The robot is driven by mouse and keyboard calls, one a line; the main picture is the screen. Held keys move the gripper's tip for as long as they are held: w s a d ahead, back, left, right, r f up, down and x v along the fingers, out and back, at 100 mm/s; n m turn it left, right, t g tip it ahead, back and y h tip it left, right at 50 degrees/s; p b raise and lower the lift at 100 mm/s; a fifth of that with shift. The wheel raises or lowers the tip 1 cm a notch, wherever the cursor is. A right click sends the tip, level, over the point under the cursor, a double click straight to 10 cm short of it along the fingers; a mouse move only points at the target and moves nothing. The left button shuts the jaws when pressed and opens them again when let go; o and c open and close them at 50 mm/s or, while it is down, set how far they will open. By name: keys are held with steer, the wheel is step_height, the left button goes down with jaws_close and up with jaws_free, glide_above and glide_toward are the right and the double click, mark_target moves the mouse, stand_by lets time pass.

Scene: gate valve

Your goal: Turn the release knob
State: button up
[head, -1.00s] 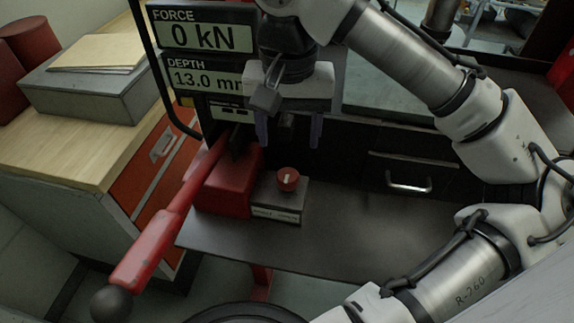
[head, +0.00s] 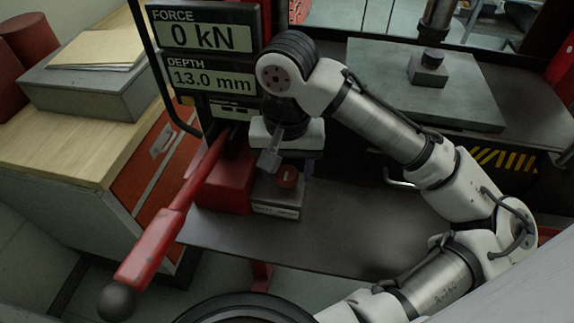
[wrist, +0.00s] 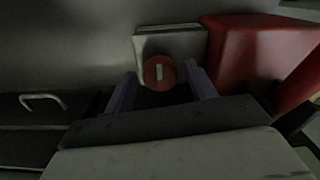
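The release knob (head: 287,176) is a small round red knob with a white mark, on top of a grey block (head: 277,209) with a label on its front. In the wrist view the knob (wrist: 159,72) shows between the two fingers, near their tips. My gripper (wrist: 161,80) is open, with a finger apart on each side of the knob. In the head view my gripper (head: 287,170) is just above and behind the block, and its fingers are mostly hidden. I cannot tell whether either finger touches the knob.
A red housing (head: 226,188) with a long red lever (head: 172,215) stands left of the block. Displays reading 0 kN (head: 203,37) and 13.0 mm (head: 211,79) are behind it. The dark shelf (head: 345,225) is clear to the right.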

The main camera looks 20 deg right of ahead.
steer(key=c, duration=0.8)
steer(key=shift+c, duration=0.2)
